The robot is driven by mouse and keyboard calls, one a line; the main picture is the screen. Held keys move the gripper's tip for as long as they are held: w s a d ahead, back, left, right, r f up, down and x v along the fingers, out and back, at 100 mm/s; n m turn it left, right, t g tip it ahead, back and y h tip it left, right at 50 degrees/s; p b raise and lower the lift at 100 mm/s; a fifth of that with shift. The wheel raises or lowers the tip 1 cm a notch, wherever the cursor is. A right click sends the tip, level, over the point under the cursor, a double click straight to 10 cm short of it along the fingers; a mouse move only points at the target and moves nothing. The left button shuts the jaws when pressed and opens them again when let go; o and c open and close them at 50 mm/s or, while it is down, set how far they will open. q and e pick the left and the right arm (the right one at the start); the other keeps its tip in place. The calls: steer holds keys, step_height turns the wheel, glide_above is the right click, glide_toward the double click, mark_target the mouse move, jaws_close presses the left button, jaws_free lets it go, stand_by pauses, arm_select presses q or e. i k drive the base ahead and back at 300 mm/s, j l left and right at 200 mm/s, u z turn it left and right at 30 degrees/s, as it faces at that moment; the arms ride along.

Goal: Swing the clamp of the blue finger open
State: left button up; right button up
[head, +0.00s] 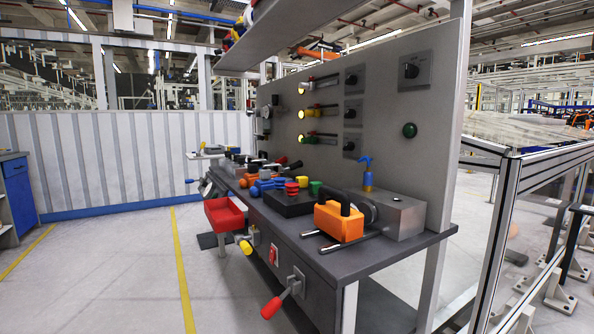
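Two blue things show in the head view, and I cannot tell for certain which is the blue finger. A blue part (266,186) lies among small coloured parts on the dark bench top, toward the far end. Neither of my grippers is in view.
The workbench (325,258) carries an orange block with a black handle (338,222), a grey block (398,214) and a black tray (288,205). A grey panel with knobs (380,120) rises behind. A red bin (223,214) and red-tipped lever (272,306) stick out in front. Floor at left is clear.

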mark_target(292, 166)
steer(key=i+j, duration=0.1)
steer(key=j, duration=0.35)
steer(key=i+j+z, duration=0.15)
steer(key=j, duration=0.3)
steer(key=i+j, duration=0.2)
steer(key=j, duration=0.15)
steer(key=i+j+z, duration=0.1)
steer(key=j, duration=0.25)
steer(key=i+j, duration=0.25)
steer(key=i+j+z, duration=0.1)
steer(key=j, duration=0.35)
steer(key=i+j, duration=0.25)
steer(key=j, duration=0.15)
steer(key=i+j+z, duration=0.1)
steer(key=i+j, duration=0.15)
steer(key=i+j+z, duration=0.1)
steer(key=i+j, duration=0.2)
steer(key=j, duration=0.15)
steer(key=i+j+z, duration=0.1)
steer(key=i, duration=0.3)
steer(key=i+l+z, duration=0.1)
steer(key=i, duration=0.45)
